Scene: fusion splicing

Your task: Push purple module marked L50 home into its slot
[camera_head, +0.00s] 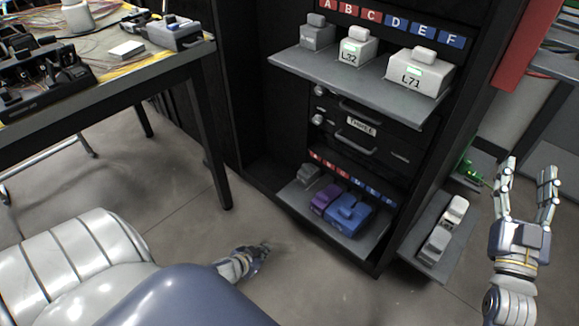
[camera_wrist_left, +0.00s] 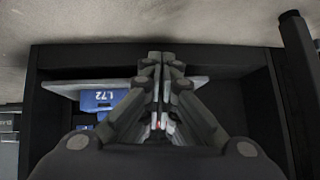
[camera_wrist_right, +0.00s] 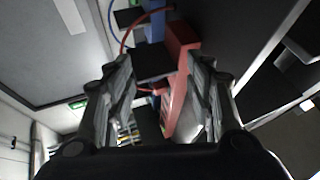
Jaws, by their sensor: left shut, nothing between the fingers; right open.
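The purple module (camera_head: 323,199) sits on the lower shelf (camera_head: 354,240) of the black rack, left of a larger blue module (camera_head: 350,214). No L50 marking is readable on it, and I cannot tell how deep it sits. In the left wrist view the blue module (camera_wrist_left: 101,99) shows the label L72; the purple one cannot be made out there. My left gripper (camera_head: 264,248) is shut and empty, low over the floor to the left of the lower shelf, apart from the modules. My right gripper (camera_head: 527,180) is open and empty, right of the rack.
The upper shelf (camera_head: 345,82) holds a grey module (camera_head: 317,35) and white modules marked L92 (camera_head: 355,50) and L71 (camera_head: 414,76). A side tray (camera_head: 433,262) with small modules stands between rack and right gripper. A cluttered table (camera_head: 110,88) is at left.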

